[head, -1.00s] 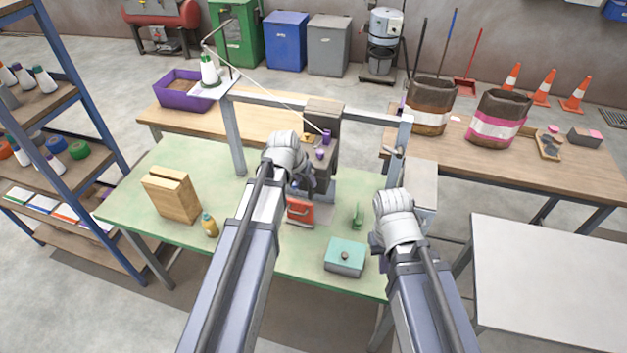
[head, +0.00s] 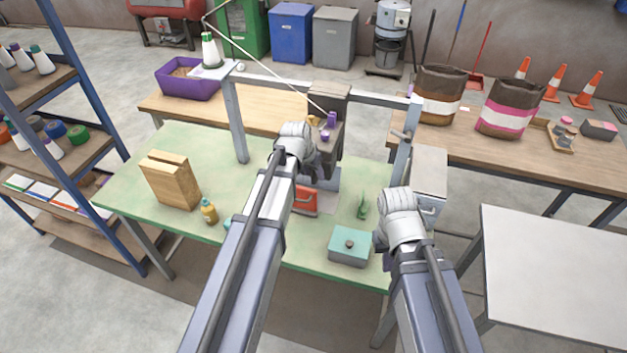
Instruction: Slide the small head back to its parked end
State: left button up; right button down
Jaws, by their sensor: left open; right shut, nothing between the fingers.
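A dark grey machine head (head: 329,103) with purple knobs stands at the grey gantry frame (head: 270,84) over the green table (head: 240,180). I take it to be the small head; its rail contact is partly hidden. My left gripper (head: 318,172) is open just in front of and below the head, mostly hidden behind its own wrist. I cannot tell whether it touches the head. My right gripper (head: 380,243) is shut and empty, low at the right side of the table, beside a teal box, apart from the head.
A red box (head: 306,201), the teal box (head: 350,247), a green clip-like item (head: 363,206), a yellow bottle (head: 209,211) and a wooden block (head: 170,180) stand on the table. A grey box (head: 428,175) hangs by the right post. The table's left-centre is clear.

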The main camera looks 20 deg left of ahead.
pick_arm(q)
jog(key=shift+w+f, duration=0.2)
jog(key=shift+f, duration=0.2)
grip_shut()
dwell(1.2)
